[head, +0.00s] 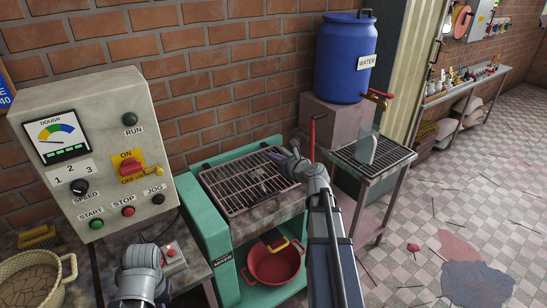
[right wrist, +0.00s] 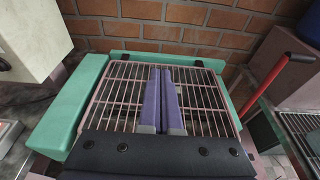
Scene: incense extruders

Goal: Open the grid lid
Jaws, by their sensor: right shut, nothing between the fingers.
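The grid lid (head: 245,178), a rack of thin metal bars, lies flat and closed over the top of the green mixer (head: 222,262). In the right wrist view the grid lid (right wrist: 100,92) fills the middle, with two dark hinge-like pieces at its back edge by the wall. My right gripper (head: 283,160) is over the lid's right part, its purple fingers together with nothing between them. In the right wrist view the shut fingers (right wrist: 163,72) point across the bars; whether they touch them I cannot tell. My left arm shows at the bottom left, but its gripper is out of view.
A control panel (head: 95,150) stands left of the mixer. A red lever (head: 312,138) rises at the mixer's right, near my right arm. A blue water barrel (head: 345,58) and a grated side table (head: 372,160) are to the right. A red basin (head: 272,265) sits below the lid.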

